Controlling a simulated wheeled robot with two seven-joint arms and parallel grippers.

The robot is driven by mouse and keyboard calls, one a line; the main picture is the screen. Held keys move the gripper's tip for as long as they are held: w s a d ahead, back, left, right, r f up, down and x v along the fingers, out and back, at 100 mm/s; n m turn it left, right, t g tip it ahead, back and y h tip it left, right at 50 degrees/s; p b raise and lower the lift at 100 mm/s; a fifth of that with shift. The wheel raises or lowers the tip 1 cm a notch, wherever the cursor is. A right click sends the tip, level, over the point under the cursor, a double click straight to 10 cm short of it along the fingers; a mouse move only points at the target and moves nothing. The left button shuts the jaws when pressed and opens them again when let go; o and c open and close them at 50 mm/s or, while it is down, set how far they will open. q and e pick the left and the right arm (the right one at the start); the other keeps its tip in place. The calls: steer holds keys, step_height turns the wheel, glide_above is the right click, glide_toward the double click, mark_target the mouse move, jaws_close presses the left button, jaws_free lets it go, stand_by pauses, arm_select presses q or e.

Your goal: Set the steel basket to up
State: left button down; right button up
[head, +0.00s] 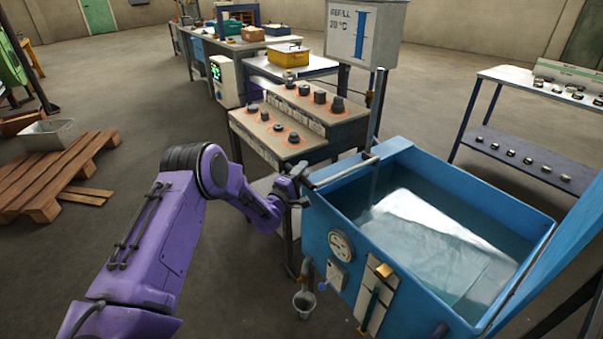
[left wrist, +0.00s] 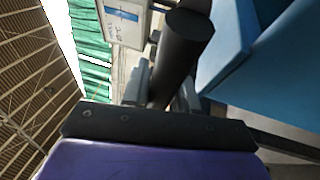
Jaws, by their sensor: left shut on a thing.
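The blue tank (head: 425,287) stands at the right and is full of water. I cannot make out the steel basket clearly; a pale patch in the water may be a reflection. A grey handle bar (head: 346,172) runs along the tank's left rim, near an upright post (head: 376,125). My left gripper (head: 302,185) is at the bar's near left end, shut on it. In the left wrist view, a dark round bar (left wrist: 185,50) lies between the fingers of my left gripper (left wrist: 172,92). My right gripper is out of view.
A stepped stand (head: 290,112) with several dark metal parts is just behind the tank. A sign board (head: 365,32) stands over it. A gauge (head: 341,245) and a small hanging cup (head: 304,303) are at the tank's front. A wooden pallet (head: 50,178) lies left on open floor.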

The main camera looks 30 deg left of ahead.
arm_select(q)
step_height(320, 180, up, 23)
steer(key=p, duration=1.3)
steer(key=shift+w+r, duration=0.1)
steer(key=shift+r, duration=0.1)
steer(key=c, duration=1)
jaws_free()
steer(key=shift+o, duration=0.2)
steer(key=shift+f, duration=0.15)
steer(key=s+f+b, duration=0.1)
steer(key=s+b, duration=0.2)
steer(key=s, duration=0.7)
steer(key=shift+s+f, duration=0.25)
steer(key=shift+f, duration=0.1)
